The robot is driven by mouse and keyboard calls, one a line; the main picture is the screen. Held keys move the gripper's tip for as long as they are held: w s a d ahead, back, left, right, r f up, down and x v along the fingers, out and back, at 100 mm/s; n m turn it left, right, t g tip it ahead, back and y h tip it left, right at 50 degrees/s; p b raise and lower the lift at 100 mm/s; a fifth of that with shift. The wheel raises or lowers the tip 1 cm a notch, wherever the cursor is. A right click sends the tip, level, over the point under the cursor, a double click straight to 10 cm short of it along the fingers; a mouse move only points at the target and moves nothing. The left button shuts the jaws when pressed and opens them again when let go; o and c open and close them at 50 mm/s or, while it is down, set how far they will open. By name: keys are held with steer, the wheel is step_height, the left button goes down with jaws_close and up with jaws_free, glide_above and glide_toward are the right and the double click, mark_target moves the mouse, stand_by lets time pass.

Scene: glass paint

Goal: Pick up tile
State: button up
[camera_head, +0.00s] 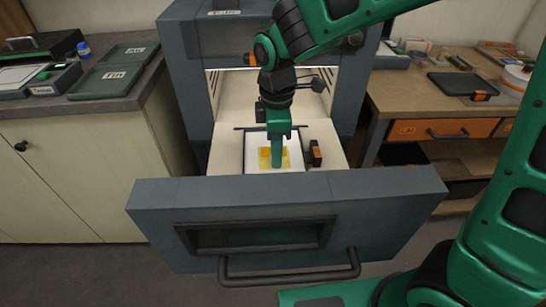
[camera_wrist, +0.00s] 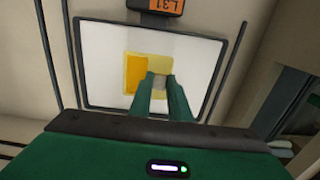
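The tile is a small yellow square with a deeper orange strip on its left in the wrist view (camera_wrist: 134,72). It lies on a white plate with a dark frame (camera_wrist: 102,52). In the head view the tile (camera_head: 266,158) lies on the white plate inside the pulled-out drawer. My gripper (camera_wrist: 161,80) points down over the tile's right part, its two fingertips apart with a narrow gap. A greyish patch shows between the tips; I cannot tell whether they touch the tile. In the head view my gripper (camera_head: 277,166) covers part of the tile.
The open drawer's thick grey front (camera_head: 160,215) stands up before the plate. An orange-and-black block (camera_head: 315,153) labelled L31 sits beside the plate. The grey kiln-like housing (camera_head: 187,60) rises behind. Counters with dark trays (camera_head: 105,82) and an orange drawer (camera_head: 405,129) flank it.

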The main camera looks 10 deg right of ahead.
steer(key=shift+r, duration=0.15)
jaws_close()
steer(key=shift+r, duration=0.3)
step_height(320, 180, up, 4)
steer(key=shift+f, duration=0.2)
steer(key=s+a+r, duration=0.7)
steer(key=s+r, duration=0.2)
steer(key=shift+a+r, duration=0.15)
steer(key=shift+r, duration=0.15)
